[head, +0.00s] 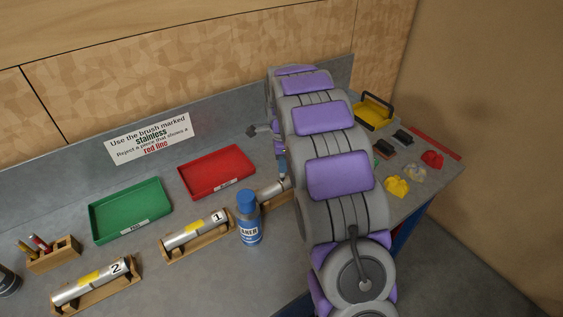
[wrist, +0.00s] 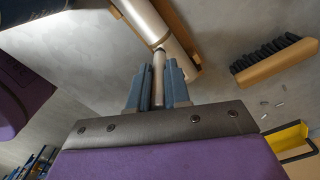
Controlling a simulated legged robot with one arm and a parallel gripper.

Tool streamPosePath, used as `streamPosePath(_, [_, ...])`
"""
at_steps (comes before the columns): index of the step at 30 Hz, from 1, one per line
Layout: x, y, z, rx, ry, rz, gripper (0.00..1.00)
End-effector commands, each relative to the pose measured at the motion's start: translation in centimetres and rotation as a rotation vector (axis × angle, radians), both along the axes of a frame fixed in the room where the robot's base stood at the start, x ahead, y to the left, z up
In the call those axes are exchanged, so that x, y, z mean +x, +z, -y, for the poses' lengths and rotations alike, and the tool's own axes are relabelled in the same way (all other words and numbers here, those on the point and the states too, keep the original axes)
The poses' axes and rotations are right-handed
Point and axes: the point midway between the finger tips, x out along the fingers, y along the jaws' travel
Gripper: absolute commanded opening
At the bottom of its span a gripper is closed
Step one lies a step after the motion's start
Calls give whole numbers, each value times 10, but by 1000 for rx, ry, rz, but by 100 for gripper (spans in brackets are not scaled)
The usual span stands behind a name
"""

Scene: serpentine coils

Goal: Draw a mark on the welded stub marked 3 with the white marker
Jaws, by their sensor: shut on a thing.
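My gripper (wrist: 158,74) is shut on a slim greyish marker (wrist: 158,62), held between its two blue fingers in the wrist view. The marker's far end meets or nearly meets a silver welded stub (wrist: 146,20) on a wooden cradle; contact cannot be told. In the head view this stub (head: 271,190) lies right of the stub marked 1, partly hidden by the bottle and my arm. Its number is hidden. My gripper's blue fingers (head: 282,170) show beside it, mostly covered by my arm. No mark is visible on it.
A blue-capped bottle (head: 249,222) stands close to the stub. Stubs marked 1 (head: 194,232) and 2 (head: 90,283) lie on cradles. Green (head: 130,210) and red (head: 217,172) trays are behind. A pen block (head: 54,256) stands left. A brush (wrist: 275,62) lies right in the wrist view.

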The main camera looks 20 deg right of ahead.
Motion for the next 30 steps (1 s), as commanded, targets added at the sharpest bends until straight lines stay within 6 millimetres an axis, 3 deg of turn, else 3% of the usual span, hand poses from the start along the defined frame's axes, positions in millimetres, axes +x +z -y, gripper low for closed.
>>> streamPosePath(25, [8,-2,-2,0,0,-1,0])
streamPosePath(30, [8,6,-2,0,0,0,0])
